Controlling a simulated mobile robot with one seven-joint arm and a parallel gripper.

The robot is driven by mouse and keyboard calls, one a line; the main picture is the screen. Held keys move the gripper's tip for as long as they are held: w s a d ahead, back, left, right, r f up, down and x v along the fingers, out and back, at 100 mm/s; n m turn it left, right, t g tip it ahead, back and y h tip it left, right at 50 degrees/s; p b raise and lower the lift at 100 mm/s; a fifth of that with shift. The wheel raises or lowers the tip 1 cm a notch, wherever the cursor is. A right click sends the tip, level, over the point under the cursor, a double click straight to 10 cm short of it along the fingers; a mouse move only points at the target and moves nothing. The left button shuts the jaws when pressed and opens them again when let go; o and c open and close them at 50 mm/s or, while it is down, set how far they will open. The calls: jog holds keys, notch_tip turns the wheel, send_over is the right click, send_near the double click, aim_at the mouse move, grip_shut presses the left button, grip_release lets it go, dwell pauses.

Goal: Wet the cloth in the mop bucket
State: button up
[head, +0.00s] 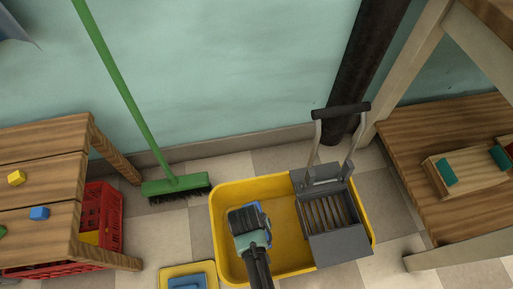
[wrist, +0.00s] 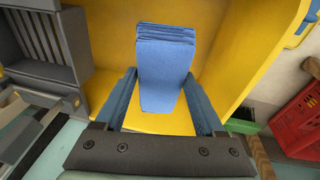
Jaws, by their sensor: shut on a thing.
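The mop bucket (head: 282,212) is a yellow tub standing on the tiled floor, with a grey wringer (head: 328,208) on its right side. My gripper (head: 252,222) points down over the left part of the tub. It is shut on a folded blue cloth, held between the two blue fingers. The cloth (wrist: 163,70) shows clearly in the wrist view, with the tub's yellow inside (wrist: 110,30) behind and around it. In the head view my gripper hides most of the cloth. I cannot tell whether the cloth touches the tub's bottom. No water surface can be made out.
A green broom (head: 175,185) leans on the wall behind the tub. A wooden table (head: 55,165) with small blocks and a red crate (head: 110,215) stand left. A yellow tray (head: 166,277) with a blue thing lies in front. A wooden shelf (head: 410,130) stands right.

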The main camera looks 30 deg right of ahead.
notch_tip(320, 180, down, 8)
jog(key=b, duration=0.5)
dwell(0.5)
